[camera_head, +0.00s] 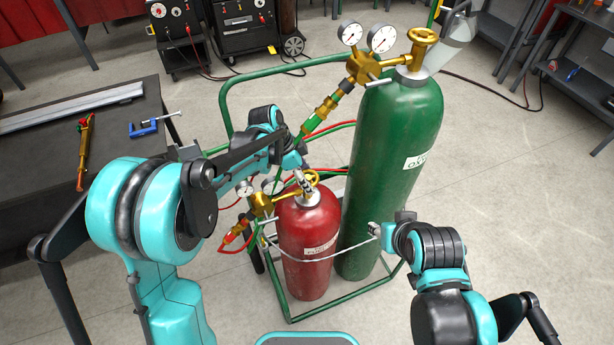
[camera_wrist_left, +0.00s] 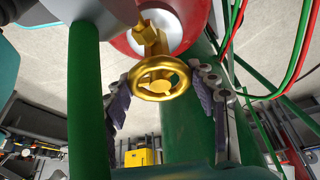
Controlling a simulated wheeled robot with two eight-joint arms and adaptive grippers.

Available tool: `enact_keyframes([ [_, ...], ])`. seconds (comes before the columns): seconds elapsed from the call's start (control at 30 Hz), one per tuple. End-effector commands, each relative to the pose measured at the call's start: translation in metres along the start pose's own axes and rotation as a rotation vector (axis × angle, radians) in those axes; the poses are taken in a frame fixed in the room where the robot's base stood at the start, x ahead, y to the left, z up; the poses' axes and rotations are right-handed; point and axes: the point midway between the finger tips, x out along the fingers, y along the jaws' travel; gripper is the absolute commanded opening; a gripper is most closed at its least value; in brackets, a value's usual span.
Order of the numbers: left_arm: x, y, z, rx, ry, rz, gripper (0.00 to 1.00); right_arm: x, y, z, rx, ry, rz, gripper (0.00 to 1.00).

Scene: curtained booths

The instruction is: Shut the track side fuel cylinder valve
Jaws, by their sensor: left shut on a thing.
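The red fuel cylinder (camera_head: 308,248) stands in a green cart in the middle of the head view. Its brass valve handwheel (camera_head: 313,176) is on top, partly hidden by my left gripper (camera_head: 303,180). In the left wrist view, the gold handwheel (camera_wrist_left: 160,72) sits between the two dark fingers of my left gripper (camera_wrist_left: 160,84), which is shut on it. The red cylinder top (camera_wrist_left: 135,48) shows behind it. My right gripper (camera_head: 377,231) is in front of the lower green cylinder; its fingers are too small to read.
A tall green oxygen cylinder (camera_head: 398,130) with its own handwheel (camera_head: 423,38) and gauges (camera_head: 367,37) stands to the right. Red and green hoses (camera_head: 328,130) run behind my left gripper. A dark table (camera_head: 130,150) stands at the left. Open floor (camera_head: 520,220) lies right.

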Motion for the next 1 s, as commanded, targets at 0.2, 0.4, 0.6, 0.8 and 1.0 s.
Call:
enact_keyframes([
  [0.2, -0.0001, -0.0010, 0.0003, 0.181, -0.001, 0.077, 0.29, -0.0029, 0.0000, -0.0021, 0.000, 0.000, 0.000, 0.40],
  [0.4, -0.0001, -0.0012, 0.0001, 0.326, -0.001, 0.136, 0.29, -0.0048, 0.0000, -0.0034, 0.000, 0.000, 0.000, 0.40],
  [0.6, 0.0003, -0.0013, 0.0001, 0.428, -0.002, 0.177, 0.29, -0.0062, 0.0000, -0.0044, 0.000, 0.000, 0.000, 0.40],
  [0.8, 0.0003, -0.0011, 0.0003, 0.486, -0.003, 0.202, 0.29, -0.0069, 0.0000, -0.0049, 0.000, 0.000, 0.000, 0.40],
  [1.0, 0.0005, -0.0013, 0.0003, 0.508, -0.003, 0.210, 0.29, -0.0070, 0.0000, -0.0050, 0.000, 0.000, 0.000, 0.40],
])
